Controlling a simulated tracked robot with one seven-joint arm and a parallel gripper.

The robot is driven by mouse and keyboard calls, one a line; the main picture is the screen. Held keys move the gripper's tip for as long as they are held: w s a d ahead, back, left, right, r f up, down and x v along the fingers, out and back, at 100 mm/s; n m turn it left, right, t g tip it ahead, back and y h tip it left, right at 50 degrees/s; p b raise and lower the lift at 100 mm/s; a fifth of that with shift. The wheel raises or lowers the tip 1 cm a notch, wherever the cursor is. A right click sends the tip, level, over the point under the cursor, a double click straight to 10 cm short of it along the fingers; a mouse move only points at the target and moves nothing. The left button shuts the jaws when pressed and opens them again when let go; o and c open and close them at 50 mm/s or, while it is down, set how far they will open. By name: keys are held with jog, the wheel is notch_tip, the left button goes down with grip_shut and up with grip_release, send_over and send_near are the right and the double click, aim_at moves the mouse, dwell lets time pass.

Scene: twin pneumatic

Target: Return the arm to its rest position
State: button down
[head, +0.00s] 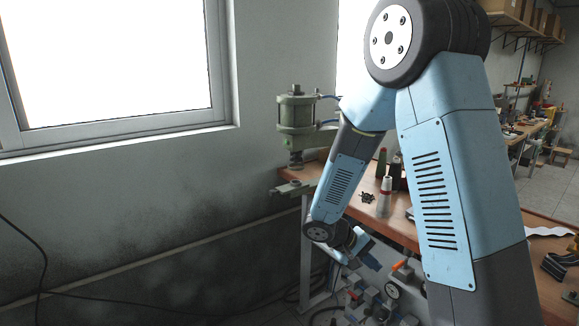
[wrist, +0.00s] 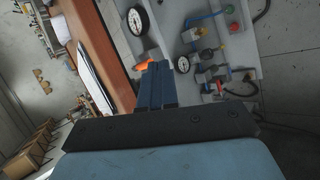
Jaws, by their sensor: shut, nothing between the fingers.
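My blue arm folds down across the right half of the head view, partly hiding the workbench (head: 370,232). My gripper shows in the wrist view (wrist: 157,84), its dark fingers shut together with nothing held between them. In the head view its end is low, below the bench edge, and the fingers are hard to make out there. In the wrist view the fingers point toward a grey panel (wrist: 215,15) with gauges and fittings. Whether they touch anything cannot be told.
A green press (head: 297,120) stands at the bench's left end. Bottles (head: 382,165) and a small dark part (head: 367,197) are on the bench. A gauge (head: 392,290) and fittings lie low beside my arm. Wall and window fill the left. A cable (head: 42,275) hangs there.

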jog(key=s+r+m+t+y, duration=0.1)
jog(key=s+r+y, duration=0.3)
jog(key=s+r, duration=0.6)
jog(key=s+d+r+m+t+y, duration=0.1)
jog(key=s+r+t+y, duration=0.3)
jog(key=s+r, duration=0.6)
notch_tip(320, 180, up, 6)
jog(key=shift+s+f+m+y, duration=0.25)
jog(key=shift+m+y, duration=0.15)
jog(key=shift+y, duration=0.2)
jog(key=c, duration=1.8)
grip_release()
jog(key=shift+d, duration=0.1)
